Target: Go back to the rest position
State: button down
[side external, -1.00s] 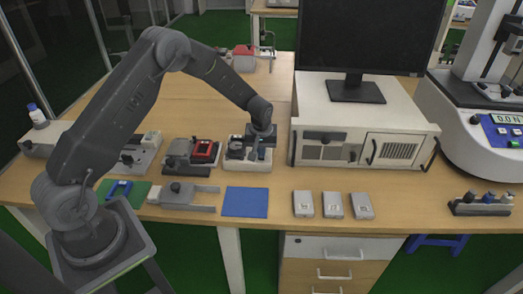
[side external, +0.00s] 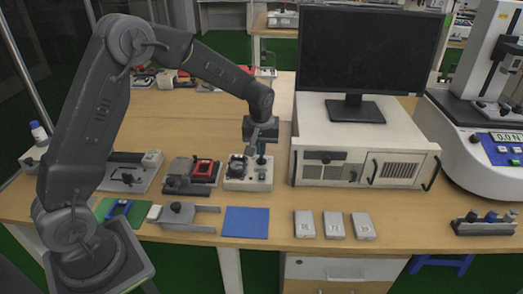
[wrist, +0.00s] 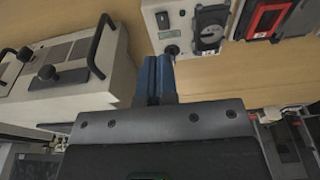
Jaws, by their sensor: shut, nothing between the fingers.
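My gripper (side external: 261,156) points down above the white test fixture (side external: 236,184) in the middle of the bench, close to its right side. The gripper is shut and holds nothing. In the wrist view its blue fingers (wrist: 154,72) lie together, and the white fixture (wrist: 150,14) with a dark round part and small knobs shows beyond them. In the side view the fingertips overlap the fixture's right part, so I cannot tell the exact gap.
Right of my gripper stands a white cabinet (side external: 310,184) with a monitor (side external: 370,60) on it. Left of the fixture is a device with a red frame (side external: 202,168). A blue mat (side external: 246,221) and white boxes (side external: 334,225) lie in front. Air above the bench is free.

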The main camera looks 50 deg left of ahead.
jog(key=s+d+r+m+t, duration=0.2)
jog(key=s+d+r+m, duration=0.2)
jog(key=s+r, duration=0.9)
jog(key=s+d+r+m+t, duration=0.1)
jog(key=s+d+m, duration=0.1)
jog(key=s, duration=0.5)
jog(key=s+d+r+m+t+h, duration=0.1)
jog(key=s+r+m, duration=0.1)
jog(key=s, duration=0.6)
jog(key=shift+d+r+m, duration=0.3)
jog(key=shift+d+m, duration=0.1)
jog(key=shift+m, duration=0.1)
jog(key=c, duration=1.8)
grip_release()
